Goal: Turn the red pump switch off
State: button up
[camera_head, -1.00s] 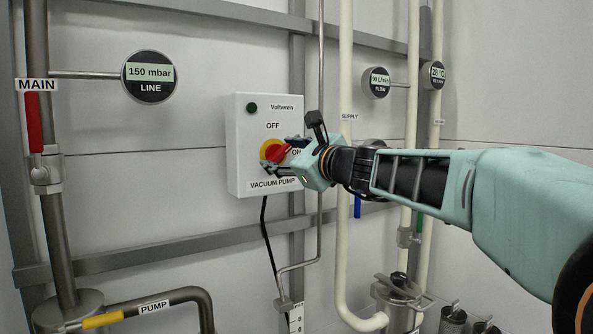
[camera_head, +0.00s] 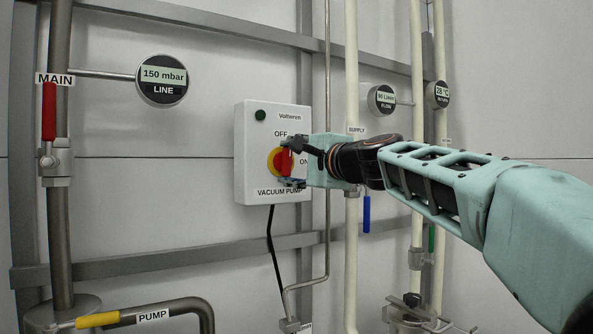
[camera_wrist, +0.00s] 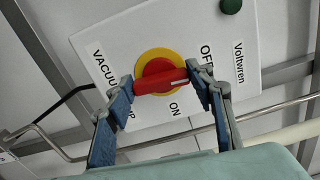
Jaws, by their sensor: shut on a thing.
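The red pump switch handle (camera_head: 284,162) sits on a round yellow plate (camera_head: 272,163) on the white vacuum pump box (camera_head: 254,188). In the head view the handle stands nearly upright, its upper end close to the OFF label. The wrist view shows the handle (camera_wrist: 160,81) lengthwise between the fingers, its white-marked end nearest OFF and away from ON. My gripper (camera_head: 291,164) is shut on the handle, one fingertip at each end; both blue fingers show in the wrist view (camera_wrist: 161,83). The fingers partly hide the handle's right side in the head view.
A dark green round lamp (camera_head: 260,115) is on the box's upper left. A pale supply pipe (camera_head: 351,75) and a thin metal pipe (camera_head: 327,85) run just right of the box. A red MAIN valve lever (camera_head: 49,111) and a line gauge (camera_head: 163,80) are at left.

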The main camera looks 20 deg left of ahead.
jog(key=shift+r+n, duration=0.15)
jog(key=shift+n, duration=0.45)
jog(key=o, duration=1.2)
jog(key=shift+c, duration=0.2)
jog(key=v, duration=0.7)
jog(key=shift+s+d, duration=0.15)
jog(key=shift+d, duration=0.05)
